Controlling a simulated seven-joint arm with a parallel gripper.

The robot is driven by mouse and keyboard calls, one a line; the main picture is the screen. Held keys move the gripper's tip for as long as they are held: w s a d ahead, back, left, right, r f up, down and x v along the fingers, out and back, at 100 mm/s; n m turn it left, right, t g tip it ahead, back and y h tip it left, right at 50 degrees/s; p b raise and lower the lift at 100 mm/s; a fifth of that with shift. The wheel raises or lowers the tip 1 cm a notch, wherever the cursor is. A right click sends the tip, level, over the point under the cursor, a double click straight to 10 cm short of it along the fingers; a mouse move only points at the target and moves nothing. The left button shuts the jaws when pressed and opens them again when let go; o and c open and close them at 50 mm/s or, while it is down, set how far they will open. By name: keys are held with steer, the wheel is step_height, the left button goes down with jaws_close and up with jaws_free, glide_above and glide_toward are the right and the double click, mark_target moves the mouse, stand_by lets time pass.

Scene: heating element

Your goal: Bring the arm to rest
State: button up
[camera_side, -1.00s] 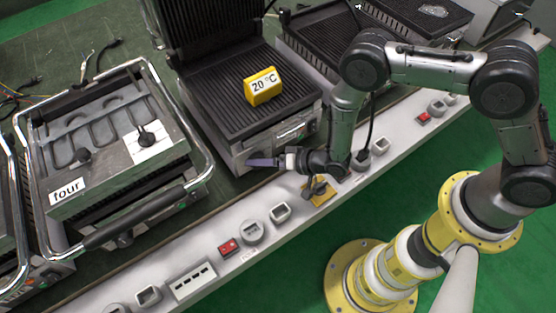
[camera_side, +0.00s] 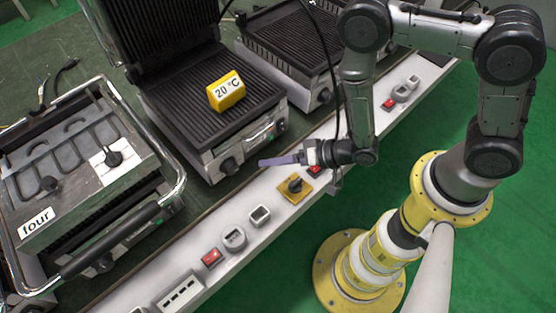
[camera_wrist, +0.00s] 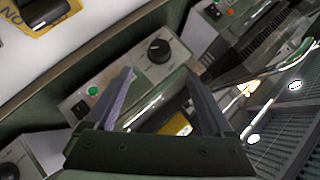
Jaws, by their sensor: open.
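My gripper (camera_side: 268,161) is open and empty, just above the white control rail and in front of the open contact grill (camera_side: 225,100). In the wrist view my two fingers (camera_wrist: 160,85) stand apart. A black knob (camera_wrist: 158,50) on a grey front panel shows above the gap between them. In the side view the grill's black knob (camera_side: 229,166) is left of my fingertips, with a visible gap. A yellow block marked 20 °C (camera_side: 226,92) lies on the ribbed plate.
A black rotary switch on a yellow plate (camera_side: 295,187) sits on the rail (camera_side: 195,258) just below my gripper. A grill marked "four" (camera_side: 35,222) stands at left, another ribbed grill (camera_side: 285,40) behind at right. Green floor is open in front.

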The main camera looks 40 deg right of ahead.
steer(key=w+d+r+t, duration=0.1)
steer(key=w+r+t, duration=0.1)
steer(key=w+r, duration=0.45)
steer(key=w+d+r+t, duration=0.15)
steer(key=w+r, duration=0.25)
steer(key=r, duration=0.6)
steer(key=d+r+t+h, duration=0.15)
steer(key=d+r, duration=0.25)
steer(key=r, duration=0.6)
steer(key=d+r+t+h, duration=0.15)
steer(key=d+r, duration=0.25)
steer(key=r, duration=0.6)
steer(key=s+d+r+g+h, duration=0.3)
steer(key=s+d+r, duration=0.25)
steer(key=s, duration=0.55)
steer(key=s+d+f+n+g, duration=0.1)
steer(key=s+f+g, duration=0.3)
steer(key=s, duration=0.4)
steer(key=s+f+n+g, duration=0.2)
steer(key=s+f, duration=0.3)
steer(key=s, duration=0.4)
steer(key=shift+d+f+n+g+h, duration=0.35)
steer(key=shift+n+g+h, duration=0.05)
steer(key=shift+g, duration=0.45)
